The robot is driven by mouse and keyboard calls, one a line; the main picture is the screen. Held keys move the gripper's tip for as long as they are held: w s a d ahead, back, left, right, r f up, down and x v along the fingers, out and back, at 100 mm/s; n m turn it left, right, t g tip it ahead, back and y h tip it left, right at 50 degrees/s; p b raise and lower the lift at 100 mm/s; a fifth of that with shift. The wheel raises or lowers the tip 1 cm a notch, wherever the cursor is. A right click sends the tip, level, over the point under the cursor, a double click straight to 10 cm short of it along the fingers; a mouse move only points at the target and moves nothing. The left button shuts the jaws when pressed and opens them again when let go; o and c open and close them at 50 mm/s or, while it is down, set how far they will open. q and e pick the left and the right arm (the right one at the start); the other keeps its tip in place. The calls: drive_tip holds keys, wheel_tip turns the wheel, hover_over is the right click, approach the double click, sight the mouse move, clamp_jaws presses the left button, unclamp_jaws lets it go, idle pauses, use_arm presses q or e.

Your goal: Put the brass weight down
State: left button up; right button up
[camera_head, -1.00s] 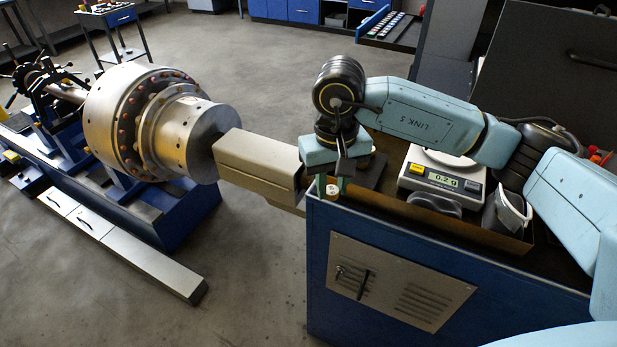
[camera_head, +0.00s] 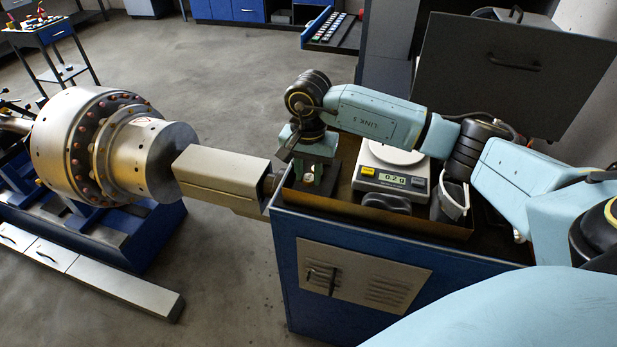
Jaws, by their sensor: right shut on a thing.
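My right gripper (camera_head: 308,182) points down over the left end of the cabinet top. It is shut on the small brass weight (camera_head: 309,178), which shows as a pale spot between the green fingertips. The gripper is just in front of a dark flat block (camera_head: 330,188) in the shallow brown tray (camera_head: 400,220). I cannot tell whether the weight touches the surface below it. The white scale (camera_head: 397,168) stands to the right of the gripper, and its display reads 0.2 g. Its pan (camera_head: 397,153) looks empty. My left gripper is out of view.
A dark rounded object (camera_head: 386,203) lies in front of the scale, and a grey cup-like holder (camera_head: 451,203) stands to its right. The large metal rotor (camera_head: 110,145) is at left. A beige box-shaped housing (camera_head: 222,175) reaches from it toward the blue cabinet (camera_head: 300,270).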

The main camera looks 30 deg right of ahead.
sight(309, 178)
wheel_tip(309, 178, down, 2)
drive_tip(key=shift+f, duration=0.1)
drive_tip(key=shift+f, duration=0.2)
drive_tip(key=o, duration=1)
drive_tip(key=shift+r, duration=0.1)
drive_tip(key=shift+o, duration=0.2)
drive_tip(key=shift+r, duration=0.3)
wheel_tip(309, 178, up, 12)
drive_tip(key=b, duration=0.1)
drive_tip(key=shift+f, duration=0.15)
